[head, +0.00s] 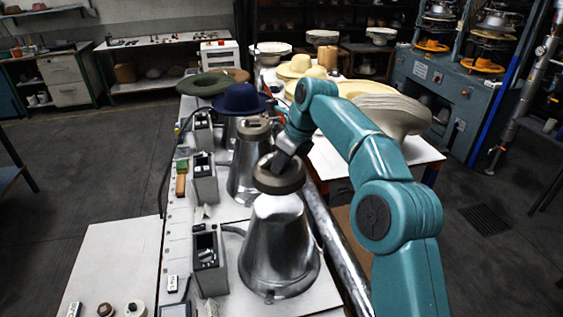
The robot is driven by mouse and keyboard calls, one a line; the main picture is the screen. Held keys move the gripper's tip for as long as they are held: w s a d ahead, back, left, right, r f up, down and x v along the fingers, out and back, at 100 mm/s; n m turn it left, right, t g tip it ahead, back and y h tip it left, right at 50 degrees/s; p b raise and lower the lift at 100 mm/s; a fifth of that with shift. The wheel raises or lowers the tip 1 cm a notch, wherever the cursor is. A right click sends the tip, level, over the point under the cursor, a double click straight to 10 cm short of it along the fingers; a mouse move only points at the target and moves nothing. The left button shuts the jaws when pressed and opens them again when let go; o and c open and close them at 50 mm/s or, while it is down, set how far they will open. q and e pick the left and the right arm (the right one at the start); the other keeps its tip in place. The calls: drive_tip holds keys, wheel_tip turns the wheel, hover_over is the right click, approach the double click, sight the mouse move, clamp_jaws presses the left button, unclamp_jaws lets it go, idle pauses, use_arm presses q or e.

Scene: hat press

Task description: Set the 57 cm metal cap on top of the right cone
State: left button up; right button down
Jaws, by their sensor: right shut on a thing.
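A round, dull brown metal cap (279,178) is in my right gripper (287,156), which is shut on it. The cap is at the top of the nearest silver metal cone (280,250). I cannot tell whether it rests on the cone or hovers just above it. A similar cap (254,125) sits on top of the cone behind (242,178). My right arm comes in from the right and hides part of the table. The size mark of the cap cannot be read. My left gripper is not in view.
Grey control boxes (207,262) stand left of the cones. A blue hat (240,98) and a green hat (206,84) are farther back. Pale hats (394,113) lie on the table behind my arm. A metal pipe (333,238) runs right of the nearest cone.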

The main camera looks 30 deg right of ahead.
drive_tip(key=shift+w+a, duration=0.35)
drive_tip(key=shift+w, duration=0.15)
drive_tip(key=shift+s+d+f, duration=0.2)
drive_tip(key=shift+s+d, duration=0.05)
drive_tip(key=shift+s, duration=0.2)
drive_tip(key=shift+s+d+f, duration=0.1)
drive_tip(key=shift+f, duration=0.2)
drive_tip(key=b+x, duration=0.1)
drive_tip(key=x, duration=0.2)
drive_tip(key=shift+s+f, duration=0.15)
drive_tip(key=f+b, duration=0.2)
drive_tip(key=shift+s+d+b, duration=0.25)
drive_tip(key=shift+s+b, duration=0.05)
drive_tip(key=shift+b, duration=0.05)
drive_tip(key=shift+f+b, duration=0.4)
drive_tip(key=shift+w+a+f+b, duration=0.2)
drive_tip(key=shift+w+f+b, duration=0.15)
drive_tip(key=shift+f, duration=0.2)
drive_tip(key=shift+s+f, duration=0.1)
drive_tip(key=shift+f, duration=0.15)
drive_tip(key=shift+s+d+f+b, duration=0.15)
drive_tip(key=shift+s+b, duration=0.05)
drive_tip(key=shift+b, duration=0.1)
drive_tip(key=shift+w+f, duration=0.15)
drive_tip(key=shift+w, duration=0.05)
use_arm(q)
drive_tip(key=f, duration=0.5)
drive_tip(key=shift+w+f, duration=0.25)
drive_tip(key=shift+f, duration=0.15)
